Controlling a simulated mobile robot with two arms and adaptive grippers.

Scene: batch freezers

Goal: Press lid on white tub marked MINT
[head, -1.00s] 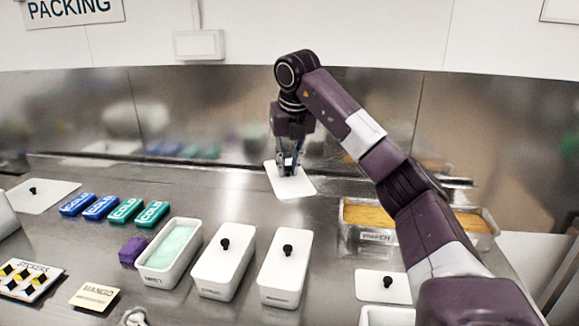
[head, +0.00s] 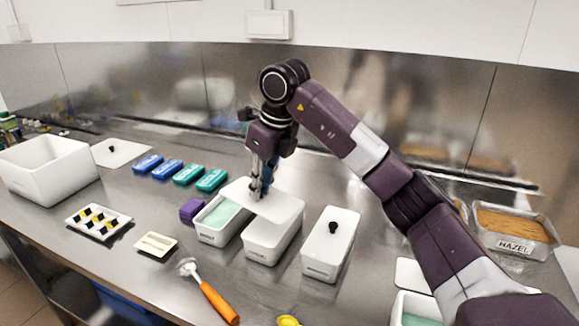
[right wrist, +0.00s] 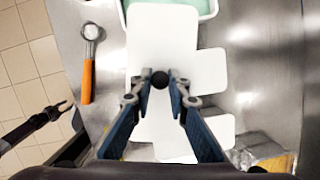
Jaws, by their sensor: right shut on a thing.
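The white MINT tub (head: 207,238) stands open on the steel counter, filled with pale green ice cream (head: 222,212). My right gripper (head: 260,193) is shut on the black knob of a flat white lid (head: 287,209). The lid hangs above the tubs, partly over the right side of the MINT tub and over the tub to its right. In the right wrist view the held lid (right wrist: 160,40) covers part of the green tub (right wrist: 208,8). A slim dark part at the left of that view seems to be my left gripper (right wrist: 62,108); its jaws are unclear.
White tubs (head: 262,248) and (head: 322,262) stand right of the MINT tub. A purple block (head: 192,210) touches or nearly touches its left side. Cold packs (head: 188,174), a scoop (head: 215,300), a label card (head: 155,244) and a sticker sheet (head: 98,222) lie around. A large white bin (head: 45,175) stands left.

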